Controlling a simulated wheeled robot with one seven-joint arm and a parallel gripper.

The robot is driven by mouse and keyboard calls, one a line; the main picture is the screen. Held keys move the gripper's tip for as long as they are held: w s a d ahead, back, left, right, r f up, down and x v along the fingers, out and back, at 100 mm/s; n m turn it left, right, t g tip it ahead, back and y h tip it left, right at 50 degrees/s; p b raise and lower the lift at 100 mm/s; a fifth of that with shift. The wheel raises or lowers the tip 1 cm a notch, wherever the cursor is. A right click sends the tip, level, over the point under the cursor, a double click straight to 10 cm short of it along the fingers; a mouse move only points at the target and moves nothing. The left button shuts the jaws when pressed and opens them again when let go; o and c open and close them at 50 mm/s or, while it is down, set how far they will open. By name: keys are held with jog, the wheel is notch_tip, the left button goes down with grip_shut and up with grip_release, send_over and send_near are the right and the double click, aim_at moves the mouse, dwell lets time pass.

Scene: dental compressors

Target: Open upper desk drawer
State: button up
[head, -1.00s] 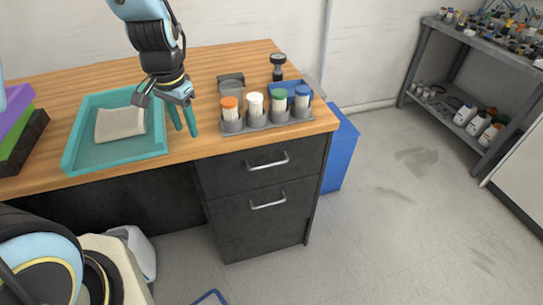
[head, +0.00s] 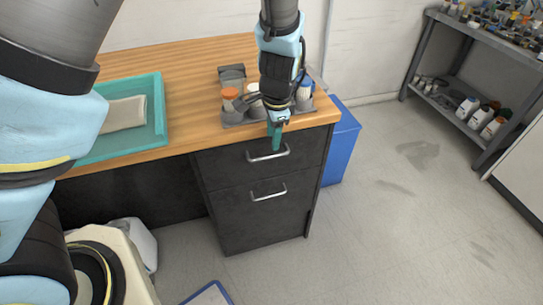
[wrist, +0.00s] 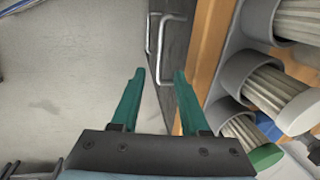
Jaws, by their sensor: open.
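The upper desk drawer (head: 228,165) is a dark front with a silver bar handle (head: 268,153), and it looks shut. My gripper (head: 275,134) is at the desk's front edge, just above and in front of that handle in the head view. In the wrist view my gripper (wrist: 158,80) is open with nothing between its green fingers. The upper handle (wrist: 162,35) shows beyond the fingertips there, apart from them as far as I can tell. The lower drawer (head: 258,218) below has a similar handle (head: 268,191) and looks shut too.
A grey holder with capped containers (head: 235,119) stands on the desk right behind my gripper, close to it in the wrist view. A teal tray (head: 158,125) lies to the left. A blue bin (head: 340,145) stands right of the desk.

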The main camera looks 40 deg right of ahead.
aim_at(271, 156)
jog(key=f+b, duration=0.2)
jog(key=f, duration=0.1)
jog(key=w+f+b, duration=0.1)
jog(key=f+b, duration=0.2)
jog(key=f, duration=0.1)
jog(key=shift+w+d+f, duration=0.15)
jog(key=shift+w+d, duration=0.05)
grip_shut()
dwell(1.3)
